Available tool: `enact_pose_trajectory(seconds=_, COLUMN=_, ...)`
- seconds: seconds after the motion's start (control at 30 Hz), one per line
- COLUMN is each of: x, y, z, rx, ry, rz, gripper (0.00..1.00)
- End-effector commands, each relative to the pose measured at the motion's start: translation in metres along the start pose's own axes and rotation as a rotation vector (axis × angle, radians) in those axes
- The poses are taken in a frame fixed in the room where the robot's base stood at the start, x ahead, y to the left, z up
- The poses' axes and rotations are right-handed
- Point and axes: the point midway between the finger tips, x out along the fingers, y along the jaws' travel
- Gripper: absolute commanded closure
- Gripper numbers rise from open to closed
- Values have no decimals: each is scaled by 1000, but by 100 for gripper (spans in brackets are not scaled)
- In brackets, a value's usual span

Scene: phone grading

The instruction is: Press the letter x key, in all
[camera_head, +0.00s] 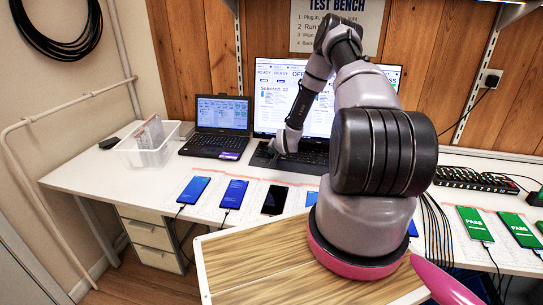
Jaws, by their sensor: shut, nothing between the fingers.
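A dark laptop with a large lit screen (278,92) stands at the back middle of the white bench, behind my arm. Its keyboard (312,158) is partly covered by my arm, and single letters are too small to read, so I cannot pick out the x key. My gripper (272,150) points down at the left part of this keyboard. It is shut and empty. Whether its tip touches a key, I cannot tell.
A smaller laptop (217,128) and a white bin (148,146) stand to the left. Blue-screened phones (194,190), a dark phone (274,199) and green phones (474,223) lie along the front of the bench. A black hub (476,179) with cables is at right.

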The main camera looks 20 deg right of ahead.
Motion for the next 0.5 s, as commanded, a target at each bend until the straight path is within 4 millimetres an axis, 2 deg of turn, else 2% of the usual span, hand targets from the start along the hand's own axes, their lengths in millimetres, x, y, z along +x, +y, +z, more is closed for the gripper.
enact_pose_trajectory(seconds=0.5, x=-10, y=-8, z=-8, rx=0, ry=0, rz=0, gripper=100)
